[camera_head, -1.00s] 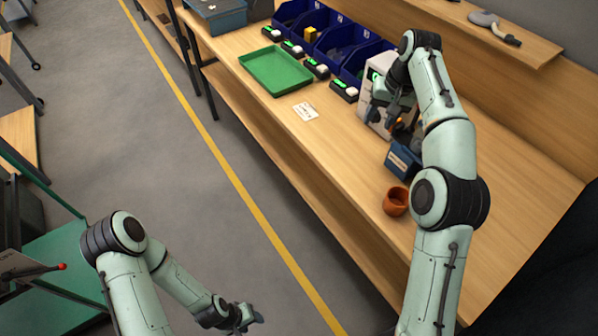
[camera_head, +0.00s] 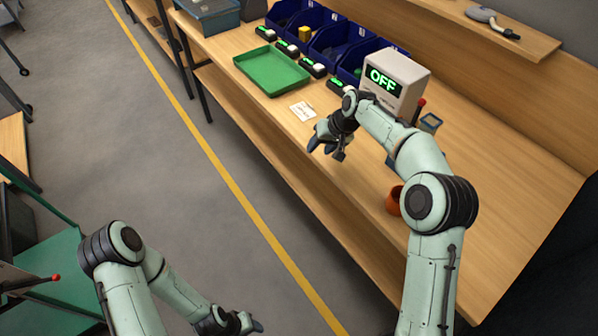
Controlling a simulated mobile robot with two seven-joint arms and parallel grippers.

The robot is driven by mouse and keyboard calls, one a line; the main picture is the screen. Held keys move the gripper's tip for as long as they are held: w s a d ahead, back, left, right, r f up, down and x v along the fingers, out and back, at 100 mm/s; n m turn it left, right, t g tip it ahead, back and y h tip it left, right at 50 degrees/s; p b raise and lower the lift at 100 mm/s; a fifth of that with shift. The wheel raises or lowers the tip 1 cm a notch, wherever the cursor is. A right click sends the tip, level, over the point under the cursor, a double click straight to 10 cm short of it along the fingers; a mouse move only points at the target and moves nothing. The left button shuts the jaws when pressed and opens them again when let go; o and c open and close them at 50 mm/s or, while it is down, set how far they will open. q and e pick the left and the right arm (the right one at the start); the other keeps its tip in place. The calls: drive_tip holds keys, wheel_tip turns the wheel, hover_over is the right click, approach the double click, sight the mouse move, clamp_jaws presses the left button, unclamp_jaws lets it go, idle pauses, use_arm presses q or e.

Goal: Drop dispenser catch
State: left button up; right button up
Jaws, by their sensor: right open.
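A beige dispenser box (camera_head: 405,80) with a green lit "OFF" display stands on the workbench in the head view. My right gripper (camera_head: 326,148) is open and appears empty, above the bench in front of the box and near its front edge. Blue bins (camera_head: 335,45) stand in a row at the back, one with a yellow block (camera_head: 305,34). A green tray (camera_head: 272,72) lies on the bench to the left. My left gripper (camera_head: 248,326) hangs low over the floor; its jaw state is unclear.
An orange cup (camera_head: 393,201) is partly hidden by my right arm. A small blue container (camera_head: 430,122) shows behind that arm. A white card (camera_head: 302,111) lies near the front edge. Small button units (camera_head: 313,68) line the bins. A shelf (camera_head: 480,28) runs along the back.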

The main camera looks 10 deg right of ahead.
use_arm(q)
drive_tip(key=shift+a+f, duration=0.2)
drive_tip(key=shift+a, duration=0.1)
use_arm(e)
drive_tip(key=s+a+f+y, duration=0.1)
drive_tip(key=s+a+f, duration=0.1)
drive_tip(key=a+f, duration=0.4)
wheel_tip(320, 180, down, 3)
drive_tip(key=shift+a+r+n, duration=0.15)
drive_tip(key=shift+r+n, duration=0.05)
drive_tip(key=shift+n, duration=0.1)
drive_tip(key=shift+s, duration=0.1)
